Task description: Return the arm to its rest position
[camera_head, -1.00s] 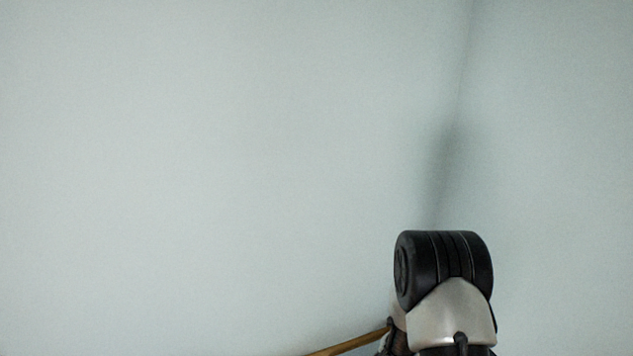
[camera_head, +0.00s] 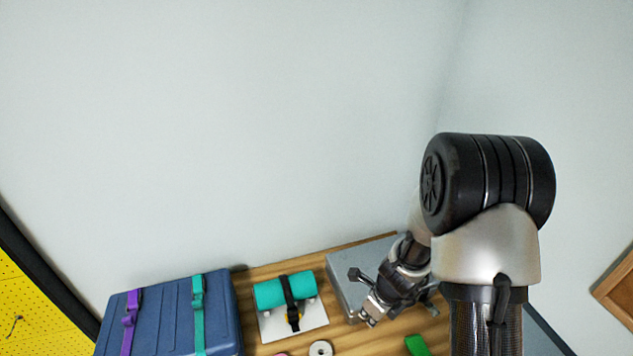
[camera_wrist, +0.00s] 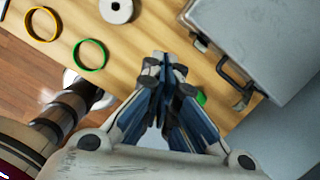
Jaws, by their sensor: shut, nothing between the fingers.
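My arm (camera_head: 490,245) rises at the right of the head view, bent at its black elbow. My gripper (camera_head: 368,312) hangs over the wooden bench, in front of the grey metal case. In the wrist view my gripper (camera_wrist: 165,62) points over the bench with its fingers together and nothing between them. A green piece on the bench is partly hidden behind the fingers there.
The wooden bench (camera_head: 262,275) holds a blue case (camera_head: 165,318) with purple and teal straps, a teal roll (camera_head: 270,293) strapped on a white plate, and the grey case (camera_head: 345,285). A white roll (camera_wrist: 116,9), yellow ring (camera_wrist: 57,22) and green ring (camera_wrist: 104,57) lie near the edge.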

